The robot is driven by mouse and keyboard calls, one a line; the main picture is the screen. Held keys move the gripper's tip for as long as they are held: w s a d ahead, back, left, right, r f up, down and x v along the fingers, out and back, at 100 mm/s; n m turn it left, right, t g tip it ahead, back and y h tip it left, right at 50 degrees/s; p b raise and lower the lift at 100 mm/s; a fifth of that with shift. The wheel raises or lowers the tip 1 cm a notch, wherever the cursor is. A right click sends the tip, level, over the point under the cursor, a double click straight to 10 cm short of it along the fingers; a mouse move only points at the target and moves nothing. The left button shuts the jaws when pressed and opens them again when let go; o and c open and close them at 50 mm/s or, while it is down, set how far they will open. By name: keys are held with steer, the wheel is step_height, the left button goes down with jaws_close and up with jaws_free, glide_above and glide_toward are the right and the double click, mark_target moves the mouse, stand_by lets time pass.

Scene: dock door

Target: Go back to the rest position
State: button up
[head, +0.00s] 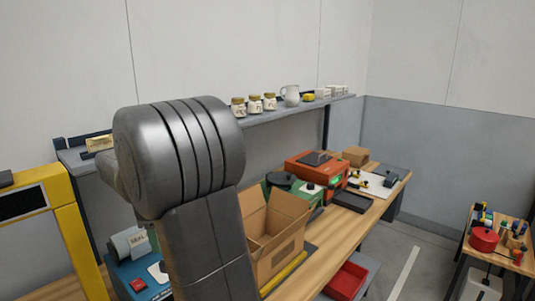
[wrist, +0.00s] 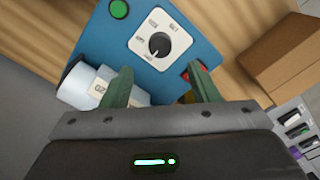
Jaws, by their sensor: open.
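My gripper (wrist: 160,70) shows in the wrist view with its two green fingers apart and nothing seen held between them. It is over the near side of a blue control box (wrist: 112,40) with a green button (wrist: 119,9) and a black knob (wrist: 159,44) on a white dial plate. A red part of the box is partly hidden behind the right finger. A pale cylinder with a label (wrist: 85,85) lies beside and behind the left finger; I cannot tell if they touch. In the head view my arm fills the middle left and the gripper is hidden.
An open cardboard box (head: 275,245) stands on the wooden bench (head: 330,240), right of my arm. Behind it are a green machine (head: 310,194) and a red machine (head: 315,170). A shelf (head: 275,118) with jars runs above. A yellow frame (head: 75,230) stands left. Floor shows at right.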

step_height(320, 180, down, 8)
steer(key=shift+f+p, duration=0.1)
steer(key=shift+p, duration=0.25)
